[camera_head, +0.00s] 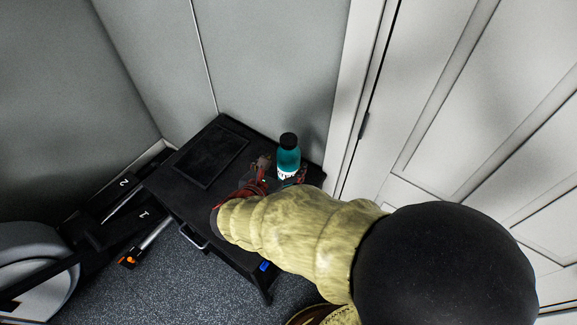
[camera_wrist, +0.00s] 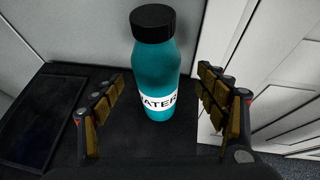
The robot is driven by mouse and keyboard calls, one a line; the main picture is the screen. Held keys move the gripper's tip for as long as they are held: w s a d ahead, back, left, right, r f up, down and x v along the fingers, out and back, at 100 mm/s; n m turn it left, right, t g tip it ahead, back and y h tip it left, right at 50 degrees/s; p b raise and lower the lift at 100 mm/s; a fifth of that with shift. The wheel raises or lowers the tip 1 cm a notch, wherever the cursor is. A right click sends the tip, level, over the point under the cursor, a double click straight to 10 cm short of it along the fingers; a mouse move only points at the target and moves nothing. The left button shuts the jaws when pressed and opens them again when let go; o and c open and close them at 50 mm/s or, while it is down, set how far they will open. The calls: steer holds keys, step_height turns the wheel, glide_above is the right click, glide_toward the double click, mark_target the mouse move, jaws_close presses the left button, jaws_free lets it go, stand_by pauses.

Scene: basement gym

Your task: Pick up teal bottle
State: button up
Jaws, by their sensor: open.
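The teal bottle (camera_head: 288,158) has a black cap and a white label. It stands upright on a small black table (camera_head: 168,197) near the wall corner. In the wrist view the bottle (camera_wrist: 155,75) stands ahead of my gripper (camera_wrist: 157,112), with lettering ending in "ATER" on its label. My open fingers show on the left and right of the bottle's lower part in that picture, with gaps to both sides. In the head view my gripper (camera_head: 275,178) is beside the bottle, partly hidden behind my arm. I cannot tell whether the bottle is between the fingertips in depth.
A flat black panel (camera_head: 212,155) lies on the table's left part. A white panelled door (camera_head: 440,90) stands close on the right, and grey walls (camera_head: 270,55) stand behind. Gym equipment (camera_head: 40,255) is at the lower left on the speckled floor (camera_head: 165,290).

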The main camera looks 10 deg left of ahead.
steer(key=x, duration=0.1)
steer(key=b+x, duration=0.1)
steer(key=x, duration=0.1)
steer(key=b+x, duration=0.1)
steer(key=x, duration=0.1)
steer(key=shift+w+a+f, duration=0.2)
steer(key=shift+w+a, duration=0.05)
steer(key=c, duration=0.3)
steer(key=c, duration=1)
